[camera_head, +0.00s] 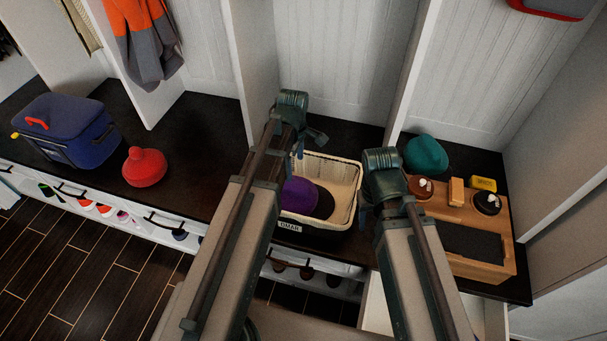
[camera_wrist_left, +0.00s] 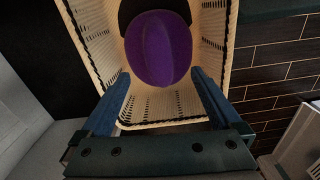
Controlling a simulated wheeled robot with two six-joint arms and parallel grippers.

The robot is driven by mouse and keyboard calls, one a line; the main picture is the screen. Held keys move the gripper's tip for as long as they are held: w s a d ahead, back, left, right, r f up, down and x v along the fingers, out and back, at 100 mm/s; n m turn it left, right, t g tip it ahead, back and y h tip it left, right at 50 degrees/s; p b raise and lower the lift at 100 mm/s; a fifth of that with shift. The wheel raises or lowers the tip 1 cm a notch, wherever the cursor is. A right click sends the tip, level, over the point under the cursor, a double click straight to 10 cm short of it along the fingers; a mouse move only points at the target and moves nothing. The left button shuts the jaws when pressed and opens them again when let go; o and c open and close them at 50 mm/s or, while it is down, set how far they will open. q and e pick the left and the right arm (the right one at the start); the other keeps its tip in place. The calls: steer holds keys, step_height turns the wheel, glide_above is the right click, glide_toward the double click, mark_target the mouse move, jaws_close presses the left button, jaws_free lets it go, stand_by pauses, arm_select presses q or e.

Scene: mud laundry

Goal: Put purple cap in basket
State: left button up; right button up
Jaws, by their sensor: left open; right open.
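The purple cap (camera_head: 299,194) lies inside the cream basket (camera_head: 346,173), toward its left side, with its dark brim to the right. The basket stands on the dark bench and has a dark lower front with a name label. In the left wrist view the cap (camera_wrist_left: 158,50) rests within the basket's woven walls (camera_wrist_left: 216,28). My left gripper (camera_head: 300,148) is open above the basket's left back part; its fingers (camera_wrist_left: 160,76) are spread, with the cap beyond them and nothing held. My right gripper (camera_head: 366,195) is by the basket's right side, its fingers mostly hidden.
A wooden organizer (camera_head: 488,255) with small items and a teal cap (camera_head: 426,153) are on the bench at right. A red hat (camera_head: 145,167) and a blue cooler bag (camera_head: 67,128) are at left. White dividers rise behind the bench. Bench between red hat and basket is clear.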

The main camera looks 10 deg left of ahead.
arm_select(q)
steer(key=s+d+m, duration=0.4)
steer(key=m, duration=0.2)
steer(key=s+d+m, duration=0.3)
steer(key=s+m, duration=0.1)
steer(key=m, duration=0.2)
steer(key=s+d+m+y, duration=0.1)
steer(key=s+d+m, duration=0.3)
steer(key=s+m, duration=0.1)
steer(key=shift+d+m, duration=0.3)
steer(key=shift+m, duration=0.5)
steer(key=shift+s+d+m, duration=0.35)
steer(key=shift+s+m, duration=0.15)
steer(key=shift+m, duration=0.5)
steer(key=shift+r, duration=0.1)
step_height(320, 180, up, 15)
steer(key=p, duration=1.4)
steer(key=shift+f+p, duration=0.2)
steer(key=shift+p, duration=0.15)
